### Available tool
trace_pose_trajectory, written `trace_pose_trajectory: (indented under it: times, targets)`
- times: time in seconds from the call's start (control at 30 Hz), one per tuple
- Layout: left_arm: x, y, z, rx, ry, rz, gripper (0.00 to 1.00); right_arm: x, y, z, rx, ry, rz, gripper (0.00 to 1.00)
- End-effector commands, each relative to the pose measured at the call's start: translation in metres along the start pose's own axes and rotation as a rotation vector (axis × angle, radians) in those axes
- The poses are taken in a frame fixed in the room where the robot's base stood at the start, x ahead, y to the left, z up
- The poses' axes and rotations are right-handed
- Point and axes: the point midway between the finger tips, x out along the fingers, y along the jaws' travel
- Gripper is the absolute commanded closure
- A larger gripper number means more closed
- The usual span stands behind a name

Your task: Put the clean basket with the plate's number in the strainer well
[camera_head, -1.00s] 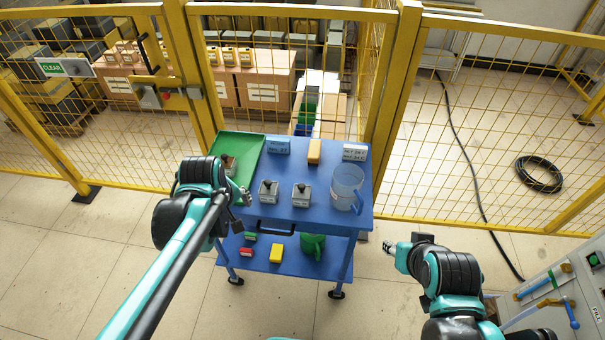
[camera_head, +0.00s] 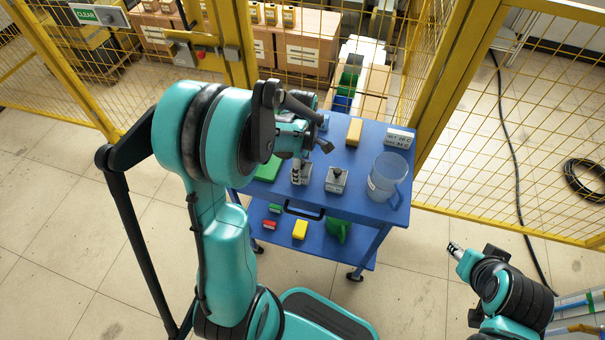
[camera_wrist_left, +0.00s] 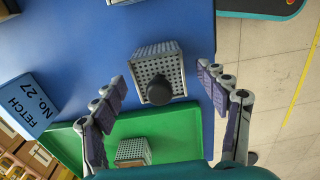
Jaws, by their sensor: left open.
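My left gripper (camera_head: 310,160) is open above the left of two grey perforated baskets on the blue cart. In the left wrist view this basket (camera_wrist_left: 155,60), with a black knob, lies between the spread fingers (camera_wrist_left: 162,80), apart from both. The other basket (camera_head: 336,181) stands to its right. A third basket (camera_wrist_left: 133,150), with something brown in it, sits in the green tray (camera_wrist_left: 180,125). The blue plate (camera_wrist_left: 35,105) reads "FETCH No. 27". Numbers on the baskets are not legible. I cannot identify the strainer well. My right gripper (camera_head: 456,249) is low at the right; its fingers are unclear.
On the cart top (camera_head: 365,205) are a yellow block (camera_head: 354,131), a white label block (camera_head: 399,137) and a clear jug (camera_head: 387,178). The lower shelf holds a yellow block (camera_head: 300,229), small red and green pieces and a green mug (camera_head: 338,230). Yellow fencing (camera_head: 440,90) stands behind.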

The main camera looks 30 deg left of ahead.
Motion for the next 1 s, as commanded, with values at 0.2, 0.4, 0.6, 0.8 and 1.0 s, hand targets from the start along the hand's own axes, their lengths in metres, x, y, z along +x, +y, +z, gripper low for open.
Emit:
trace_pose_trajectory:
  times: [0.2, 0.4, 0.6, 0.8, 1.0]
  targets:
    - [0.027, 0.001, 0.0, 0.0, 0.0, 0.001, 0.26, 0.012, 0.0, 0.009, 0.0, 0.0, 0.0, 0.6]
    - [0.025, 0.001, 0.0, 0.001, 0.0, 0.001, 0.34, 0.011, 0.0, 0.008, 0.0, 0.0, 0.0, 0.6]
    - [0.025, 0.001, 0.0, 0.001, 0.0, 0.001, 0.83, 0.011, 0.0, 0.008, 0.0, 0.0, 0.0, 0.6]
    - [0.025, 0.001, 0.0, 0.001, 0.0, 0.001, 0.88, 0.011, 0.0, 0.008, 0.0, 0.0, 0.0, 0.6]
    - [0.02, 0.001, 0.0, 0.001, 0.0, 0.001, 0.88, 0.008, 0.0, 0.006, 0.0, 0.0, 0.0, 0.6]
